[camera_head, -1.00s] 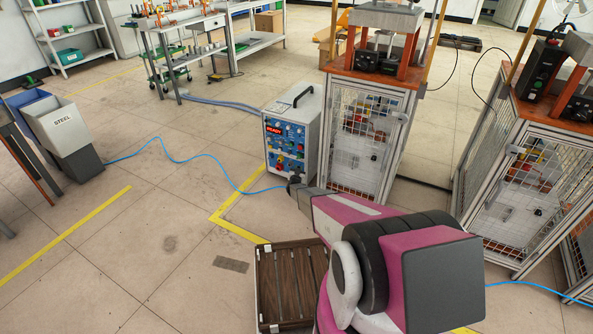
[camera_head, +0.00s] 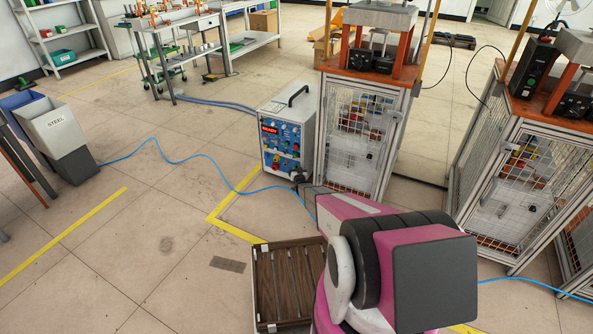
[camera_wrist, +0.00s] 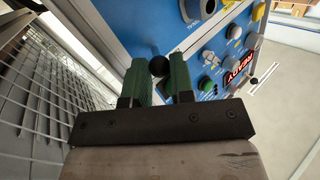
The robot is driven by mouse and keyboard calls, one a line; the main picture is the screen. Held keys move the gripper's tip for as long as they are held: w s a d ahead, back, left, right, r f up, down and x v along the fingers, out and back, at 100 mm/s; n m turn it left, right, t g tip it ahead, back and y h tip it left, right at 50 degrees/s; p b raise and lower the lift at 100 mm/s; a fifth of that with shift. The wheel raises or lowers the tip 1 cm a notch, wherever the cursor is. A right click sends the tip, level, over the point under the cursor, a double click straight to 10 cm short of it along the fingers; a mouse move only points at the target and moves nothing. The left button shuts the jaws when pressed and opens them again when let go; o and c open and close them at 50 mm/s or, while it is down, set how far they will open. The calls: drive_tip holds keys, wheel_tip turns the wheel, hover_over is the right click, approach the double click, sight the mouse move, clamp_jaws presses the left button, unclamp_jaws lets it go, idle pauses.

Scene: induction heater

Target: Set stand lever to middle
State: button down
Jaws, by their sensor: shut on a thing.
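The induction heater (camera_head: 290,130) is a grey box with a blue control panel and a red READY display, standing on the floor at picture centre in the head view. In the wrist view its blue panel (camera_wrist: 200,45) fills the upper middle. A round black knob (camera_wrist: 160,67), which looks like the lever's end, sits between the two green fingers of my gripper (camera_wrist: 162,75). The gripper is shut on this knob. In the head view my arm reaches the panel's lower right, and the fingertips are too small to make out. The lever's shaft and position cannot be told.
A wire-mesh cage stand (camera_head: 362,135) stands close on the heater's right; its mesh (camera_wrist: 50,100) is close at left in the wrist view. A brown slatted crate (camera_head: 262,285) lies in front. A blue cable (camera_head: 200,158) crosses the floor. Open floor lies left.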

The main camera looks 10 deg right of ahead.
drive_tip(key=c, duration=1)
unclamp_jaws()
drive_tip(key=shift+s, duration=0.1)
drive_tip(key=s, duration=1)
drive_tip(key=shift+s+d, duration=0.15)
drive_tip(key=shift+s, duration=0.15)
